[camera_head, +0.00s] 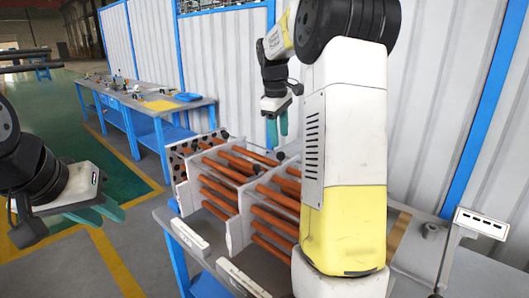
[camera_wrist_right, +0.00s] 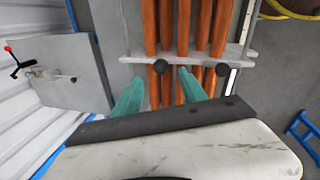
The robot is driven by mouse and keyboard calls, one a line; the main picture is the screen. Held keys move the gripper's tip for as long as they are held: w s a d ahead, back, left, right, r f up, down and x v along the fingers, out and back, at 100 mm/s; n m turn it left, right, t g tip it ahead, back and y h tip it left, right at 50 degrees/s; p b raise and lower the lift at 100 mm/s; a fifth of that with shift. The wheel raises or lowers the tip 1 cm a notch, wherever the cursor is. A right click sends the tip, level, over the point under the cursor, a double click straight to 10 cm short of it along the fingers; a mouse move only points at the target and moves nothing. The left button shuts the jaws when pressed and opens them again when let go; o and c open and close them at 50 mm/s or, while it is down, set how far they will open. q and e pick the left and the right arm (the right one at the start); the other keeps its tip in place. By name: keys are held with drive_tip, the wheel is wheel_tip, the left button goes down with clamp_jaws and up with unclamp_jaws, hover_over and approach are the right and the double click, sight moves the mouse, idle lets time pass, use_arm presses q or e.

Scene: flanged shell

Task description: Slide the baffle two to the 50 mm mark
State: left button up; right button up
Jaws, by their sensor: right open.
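A bundle of orange-brown tubes (camera_head: 268,238) runs through pale upright plates on a grey table. A holed end plate (camera_head: 180,165) stands at its left end and a pale baffle plate (camera_head: 237,232) stands further right. My arm hides the right part, and I cannot tell which plate is baffle two. My right gripper (camera_head: 279,125) is open and empty above the back of the bundle. In the right wrist view its fingers (camera_wrist_right: 160,88) point toward a pale plate (camera_wrist_right: 190,54) with dark round knobs, apart from it. My left gripper (camera_head: 101,212) is open and empty, left of the table.
Pale strips with markings (camera_head: 188,236) lie along the table's front edge; their marks are too small to read. A second workbench (camera_head: 140,105) with small items stands behind left. A corrugated wall (camera_head: 225,60) is close behind the bundle. The floor at left is clear.

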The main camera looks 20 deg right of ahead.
sight(281, 152)
drive_tip(key=f, duration=0.4)
drive_tip(key=d+f, duration=0.1)
drive_tip(key=f, duration=0.2)
drive_tip(key=shift+w, duration=0.4)
drive_tip(key=shift+r, duration=0.1)
clamp_jaws()
idle(0.8)
